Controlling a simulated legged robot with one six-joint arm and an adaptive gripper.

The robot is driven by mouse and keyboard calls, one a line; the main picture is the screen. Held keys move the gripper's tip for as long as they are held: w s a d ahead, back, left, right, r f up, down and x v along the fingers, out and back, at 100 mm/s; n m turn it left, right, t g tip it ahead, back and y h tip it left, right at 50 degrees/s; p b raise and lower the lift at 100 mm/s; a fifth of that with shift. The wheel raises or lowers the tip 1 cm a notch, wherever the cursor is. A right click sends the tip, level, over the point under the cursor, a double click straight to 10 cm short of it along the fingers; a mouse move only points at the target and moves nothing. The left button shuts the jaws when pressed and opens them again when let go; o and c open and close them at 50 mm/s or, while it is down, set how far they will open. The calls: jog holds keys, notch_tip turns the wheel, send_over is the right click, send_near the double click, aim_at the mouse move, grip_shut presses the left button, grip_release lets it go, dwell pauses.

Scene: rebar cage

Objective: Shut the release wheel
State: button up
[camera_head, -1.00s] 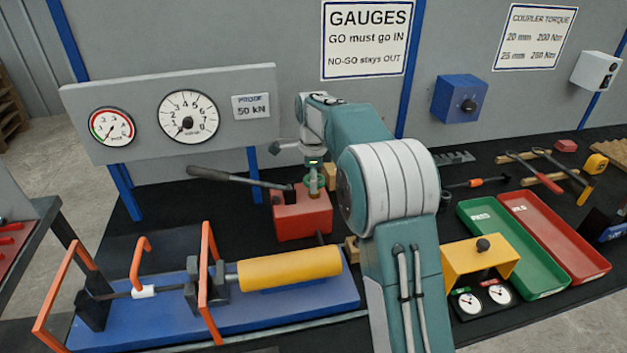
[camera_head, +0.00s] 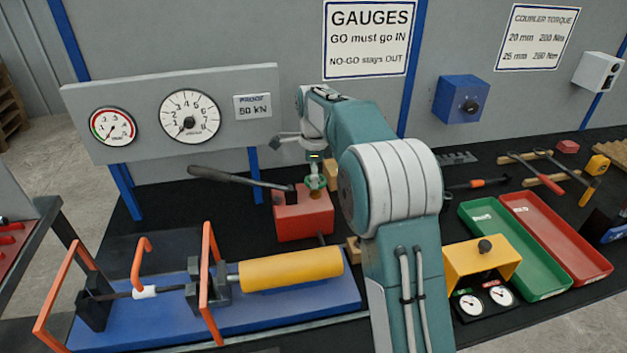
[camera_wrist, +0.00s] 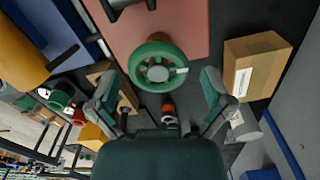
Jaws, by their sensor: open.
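The release wheel (camera_wrist: 158,66) is a green ring with a pale mark on its hub, on the red pump block (camera_wrist: 190,30) in the wrist view. In the head view the wheel (camera_head: 316,183) shows small and partly covered on top of the red block (camera_head: 303,215). My gripper (camera_wrist: 160,88) is open and empty. In the wrist view its two fingers are spread left and right of the wheel, with clear gaps. I cannot tell how far above the wheel the fingertips are.
A black pump handle (camera_head: 235,178) reaches left from the red block. A cardboard box (camera_wrist: 255,65) stands close to the right finger in the wrist view. A blue bench with a yellow cylinder (camera_head: 290,269) lies in front. Two dials (camera_head: 189,117) hang behind.

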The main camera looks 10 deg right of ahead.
notch_tip(320, 180, up, 10)
dwell(0.3)
jog(key=shift+r, duration=0.1)
jog(key=s+r+n+t, duration=0.25)
jog(key=s+n, duration=0.25)
jog(key=s, duration=0.5)
jog(key=s+r+n+t, duration=0.1)
jog(key=s+r+n, duration=0.4)
jog(key=s, duration=0.4)
jog(key=s+f+n+t, duration=0.1)
jog(key=s+f+n, duration=0.4)
jog(key=s, duration=0.4)
jog(key=s+f+n+t, duration=0.1)
jog(key=s+f+n, duration=0.4)
jog(key=s, duration=0.3)
jog(key=shift+s+f, duration=0.4)
